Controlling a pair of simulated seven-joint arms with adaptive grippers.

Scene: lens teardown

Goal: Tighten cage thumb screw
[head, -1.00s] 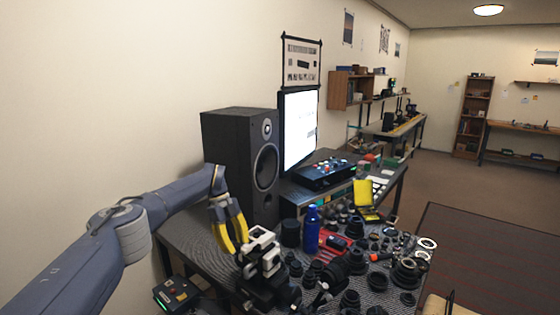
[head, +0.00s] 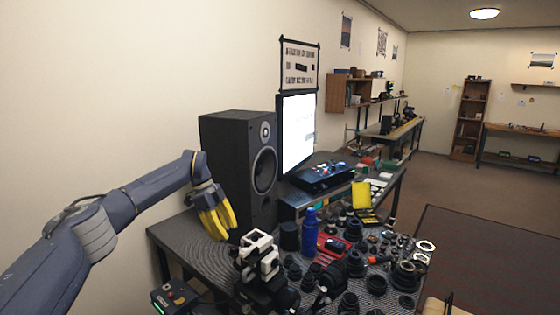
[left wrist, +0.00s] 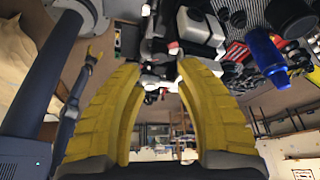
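A white-topped device on a black mount, which looks like the cage (head: 260,256), stands at the front of the dark table. It also shows in the left wrist view (left wrist: 200,27). A thumb screw is too small to tell apart. My left gripper (head: 222,232) has yellow fingers and is left of the device, apart from it, near the speaker. In the left wrist view its fingers (left wrist: 157,68) are spread with nothing between them. Another yellow-tipped gripper (left wrist: 94,56), seemingly my right one, shows small at the left of the wrist view; its opening is unclear.
A black speaker (head: 238,170) stands just behind my left gripper. A blue bottle (head: 310,232), a red tray (head: 330,246) and many dark lens parts crowd the table right of the device. The ribbed table top (head: 190,243) is bare at the left.

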